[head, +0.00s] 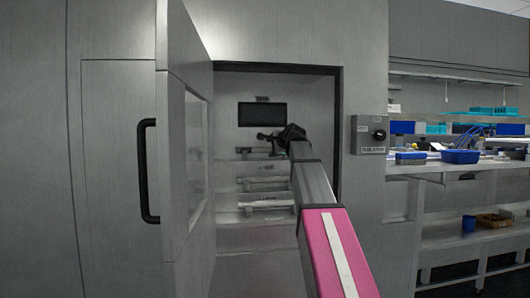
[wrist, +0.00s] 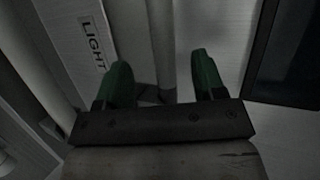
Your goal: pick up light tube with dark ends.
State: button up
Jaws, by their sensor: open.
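My gripper (head: 268,137) reaches into the open cabinet, at the level of its upper part. In the wrist view its two green fingers (wrist: 160,60) are spread apart with a gap between them. A light grey tube (wrist: 161,35) runs up the picture in line with that gap; I cannot tell if it is between the fingers or beyond them, and its ends are not clear. In the head view, light tubes lie across stepped shelves: a middle one (head: 264,180) and a lower one (head: 266,204). Dark ends are too small to tell. The top step is partly hidden by my gripper.
The cabinet door (head: 184,150) stands open at left, close to my arm. A label reading LIGHT (wrist: 94,42) and a thicker pale bar (wrist: 50,55) show in the wrist view. A switch box (head: 369,134) is on the right wall; shelves with blue bins (head: 460,156) stand beyond.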

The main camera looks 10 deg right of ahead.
aim_at(267, 149)
jog(key=x, duration=0.5)
jog(key=shift+a+r, duration=0.1)
jog(key=shift+r, duration=0.15)
jog(key=c, duration=1)
